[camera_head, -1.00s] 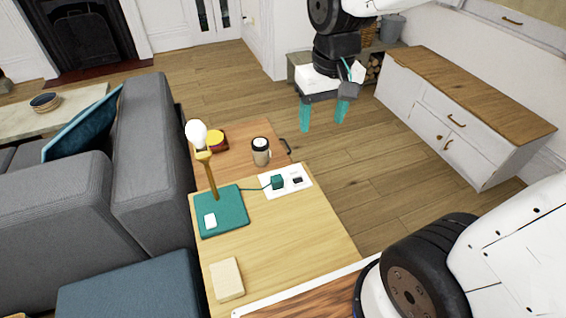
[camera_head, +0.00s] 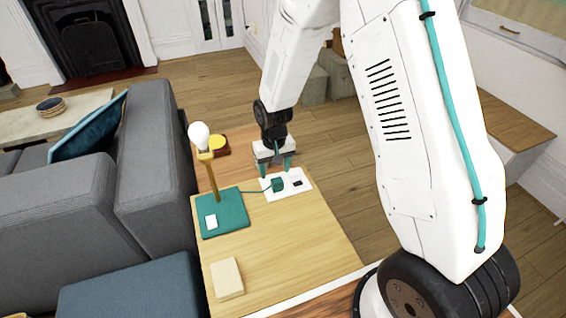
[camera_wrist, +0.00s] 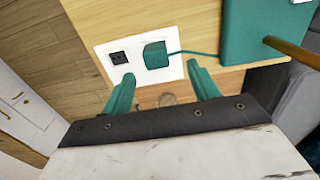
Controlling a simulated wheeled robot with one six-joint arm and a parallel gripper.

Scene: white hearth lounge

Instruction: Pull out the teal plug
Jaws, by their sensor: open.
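The teal plug (camera_head: 278,184) sits in the white socket plate (camera_head: 299,185) on the light wood table. A thin teal cord runs from it to the teal lamp base (camera_head: 222,214). In the wrist view the plug (camera_wrist: 156,55) stands in one side of the plate (camera_wrist: 176,71), beside a bare dark socket (camera_wrist: 119,57). My gripper (camera_head: 276,170) is at the far edge of the plate, just behind the plug in the head view. In the wrist view its teal fingers (camera_wrist: 160,72) are apart and point toward the plug, with nothing between them.
The lamp with a white bulb (camera_head: 199,136) and yellow stem stands left of the plug. A pale block (camera_head: 227,278) lies at the table's front. A grey sofa (camera_head: 145,150) borders the left. The table's middle is clear.

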